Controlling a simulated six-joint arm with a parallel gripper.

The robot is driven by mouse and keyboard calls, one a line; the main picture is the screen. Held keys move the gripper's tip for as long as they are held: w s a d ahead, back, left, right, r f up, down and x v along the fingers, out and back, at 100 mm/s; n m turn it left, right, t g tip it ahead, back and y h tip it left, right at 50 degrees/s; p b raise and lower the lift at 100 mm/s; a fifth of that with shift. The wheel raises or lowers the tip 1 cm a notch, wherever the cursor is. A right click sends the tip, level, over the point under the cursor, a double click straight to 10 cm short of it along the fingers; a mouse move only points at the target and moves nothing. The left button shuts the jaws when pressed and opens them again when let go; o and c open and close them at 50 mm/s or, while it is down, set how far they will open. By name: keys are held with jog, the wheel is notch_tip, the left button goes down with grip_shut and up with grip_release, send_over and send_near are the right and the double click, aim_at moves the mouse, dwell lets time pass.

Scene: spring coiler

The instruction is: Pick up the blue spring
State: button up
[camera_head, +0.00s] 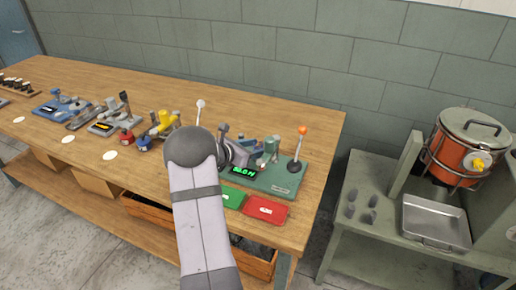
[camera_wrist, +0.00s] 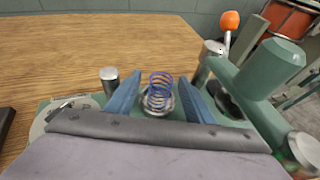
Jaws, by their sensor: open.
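The blue spring (camera_wrist: 158,92) stands upright on a small round metal seat on the green coiler (camera_wrist: 252,70), in the wrist view. My gripper (camera_wrist: 158,90) is open, with one blue finger on each side of the spring. Gaps show between the fingers and the coil, and I see no contact. In the head view my arm hides the spring, and my gripper (camera_head: 243,152) is only partly seen over the green coiler base (camera_head: 285,181).
The coiler has an orange-knobbed lever (camera_head: 302,130) and a lit green display. A green pad (camera_head: 231,197) and a red pad (camera_head: 265,209) lie in front. Other devices stand left on the wooden bench. A side table (camera_head: 400,226) holds a metal tray and an orange pot.

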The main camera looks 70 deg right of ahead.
aim_at(258, 144)
jog(key=c, duration=1.2)
notch_tip(258, 144, up, 10)
jog(key=shift+r+b, duration=0.1)
jog(key=shift+b, duration=0.35)
